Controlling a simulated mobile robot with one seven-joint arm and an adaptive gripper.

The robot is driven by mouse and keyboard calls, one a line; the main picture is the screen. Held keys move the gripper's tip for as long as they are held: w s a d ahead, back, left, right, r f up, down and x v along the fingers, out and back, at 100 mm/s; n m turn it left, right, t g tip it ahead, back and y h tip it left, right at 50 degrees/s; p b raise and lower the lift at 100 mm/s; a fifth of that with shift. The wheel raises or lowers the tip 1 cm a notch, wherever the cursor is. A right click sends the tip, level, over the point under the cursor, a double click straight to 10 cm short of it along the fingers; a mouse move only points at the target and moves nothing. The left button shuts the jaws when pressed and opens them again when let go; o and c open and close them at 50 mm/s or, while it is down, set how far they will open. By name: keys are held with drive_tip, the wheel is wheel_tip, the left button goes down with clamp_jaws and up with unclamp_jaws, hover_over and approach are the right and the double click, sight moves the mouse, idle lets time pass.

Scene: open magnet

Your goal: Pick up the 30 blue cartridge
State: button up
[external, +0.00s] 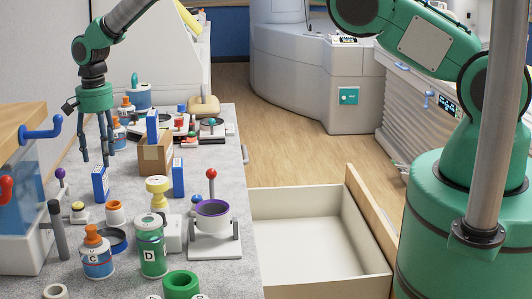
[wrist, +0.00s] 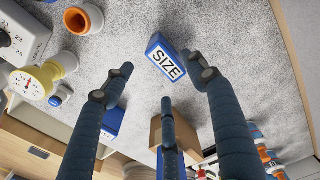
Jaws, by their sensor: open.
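Several small blue cartridges with white labels stand on the grey bench; I cannot read a 30 on any. One blue cartridge (external: 100,184) stands just below my gripper (external: 96,158). It seems to be the box labelled SIZE (wrist: 166,58) in the wrist view, which lies beyond and between my fingertips, apart from them. Another blue cartridge (external: 178,178) stands to its right, beside the cardboard box. A third blue cartridge (external: 152,127) is at the cardboard box. My gripper, also in the wrist view (wrist: 158,85), has its three fingers spread and empty, pointing down.
The cardboard box (external: 155,155) is close right of my gripper. Bottles C (external: 97,258) and D (external: 152,252), a yellow gauge piece (external: 158,190) and an orange-rimmed cup (external: 115,212) stand in front. An open empty drawer (external: 300,220) is right of the bench.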

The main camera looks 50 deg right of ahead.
sight(101, 168)
drive_tip(key=shift+f, duration=0.35)
drive_tip(key=shift+w+a+f+p, duration=0.1)
drive_tip(key=shift+f+p, duration=0.1)
drive_tip(key=shift+f, duration=0.45)
drive_tip(key=shift+w+a+f+p, duration=0.1)
drive_tip(key=shift+f+p, duration=0.1)
drive_tip(key=shift+f, duration=1.55)
drive_tip(key=shift+c, duration=0.5)
drive_tip(key=c, duration=1.2)
